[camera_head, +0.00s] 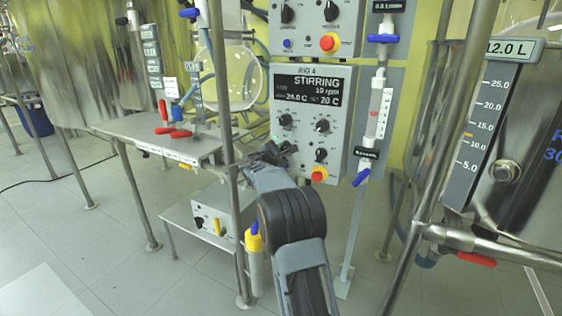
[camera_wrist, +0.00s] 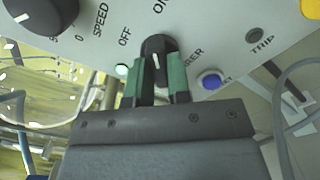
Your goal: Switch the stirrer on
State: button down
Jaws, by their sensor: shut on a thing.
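The stirrer control panel (camera_head: 318,115), marked RIG 4, is in the middle of the head view. Its display (camera_head: 309,89) reads STIRRING with a low rpm figure. In the wrist view a black rotary knob (camera_wrist: 157,45) with a white mark sits between the OFF and ON labels, beside a partly covered label ending in "RER". My gripper (camera_wrist: 158,75) has its two green fingers on either side of this knob, shut on it. In the head view my gripper (camera_head: 276,152) is at the panel's lower left, and it hides the knob there.
In the wrist view a SPEED knob (camera_wrist: 40,14) is at upper left, a blue button (camera_wrist: 210,80) right of my fingers, and a TRIP lamp (camera_wrist: 255,35) farther right. In the head view a red emergency button (camera_head: 318,174) is at lower right. Metal posts (camera_head: 222,110) stand close left.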

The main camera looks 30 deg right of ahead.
jog(key=shift+m+b, duration=0.9)
jog(key=shift+m, duration=0.3)
jog(key=c, duration=1.1)
grip_release()
jog(key=shift+o, duration=0.2)
jog(key=shift+a, duration=0.1)
jog(key=p+v, duration=0.2)
jog(key=v, duration=1.1)
jog(key=shift+s+a, duration=0.25)
jog(key=shift+s, duration=0.05)
